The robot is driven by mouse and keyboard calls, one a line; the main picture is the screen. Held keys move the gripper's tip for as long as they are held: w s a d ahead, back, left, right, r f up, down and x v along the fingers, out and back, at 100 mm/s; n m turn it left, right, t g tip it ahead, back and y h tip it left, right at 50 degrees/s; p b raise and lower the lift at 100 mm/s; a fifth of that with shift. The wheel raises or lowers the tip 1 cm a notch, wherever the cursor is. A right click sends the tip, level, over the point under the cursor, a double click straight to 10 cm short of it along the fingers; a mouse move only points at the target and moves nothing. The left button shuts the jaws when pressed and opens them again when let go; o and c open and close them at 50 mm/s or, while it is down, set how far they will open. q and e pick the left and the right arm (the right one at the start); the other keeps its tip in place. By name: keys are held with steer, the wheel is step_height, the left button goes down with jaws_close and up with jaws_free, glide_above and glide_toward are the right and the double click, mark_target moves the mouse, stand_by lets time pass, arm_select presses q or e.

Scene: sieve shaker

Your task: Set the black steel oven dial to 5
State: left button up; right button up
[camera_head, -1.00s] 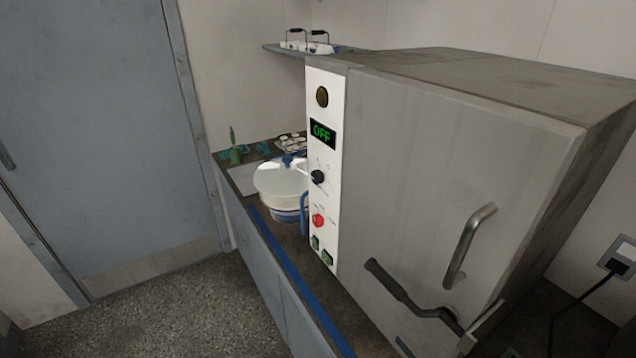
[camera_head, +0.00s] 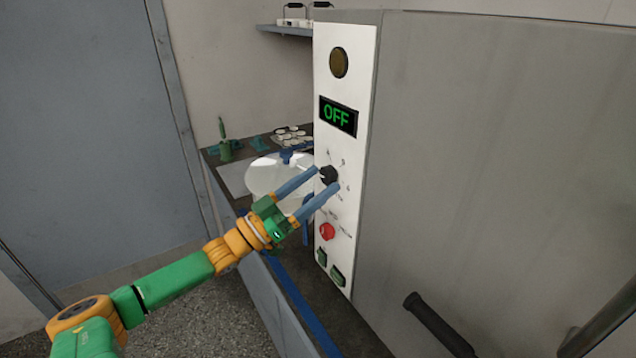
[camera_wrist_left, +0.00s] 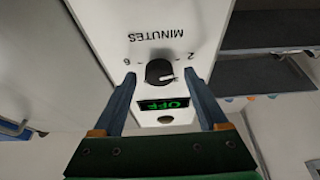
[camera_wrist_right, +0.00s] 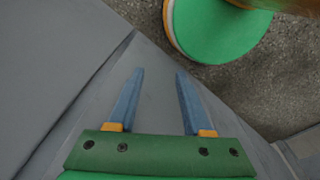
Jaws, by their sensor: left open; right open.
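The black dial (camera_head: 328,175) sits on the white control panel (camera_head: 345,220) of the grey steel oven. My left gripper (camera_head: 325,178) is open, with its two blue fingers reaching to either side of the dial. In the left wrist view the dial (camera_wrist_left: 159,72) lies between the fingertips, with a gap visible on each side. That view is upside down and shows "MINUTES" and the digits 2 and 6. A pale pointer mark shows on the dial's right side there. The green display (camera_head: 338,115) reads OFF. My right gripper (camera_wrist_right: 160,75) is open and empty in the right wrist view.
A red knob (camera_head: 327,231) and green switches (camera_head: 337,275) are below the dial. A white bowl (camera_head: 270,178) stands on the counter behind my left fingers. A dark handle (camera_head: 435,320) sticks out from the oven front. A small shelf (camera_head: 285,31) is at the back.

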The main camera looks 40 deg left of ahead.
arm_select(q)
steer(key=shift+w+d+r, duration=0.1)
steer(key=shift+w+d, duration=0.05)
steer(key=shift+w, duration=0.1)
steer(key=shift+s, duration=0.1)
jaws_close()
steer(key=shift+m, duration=0.3)
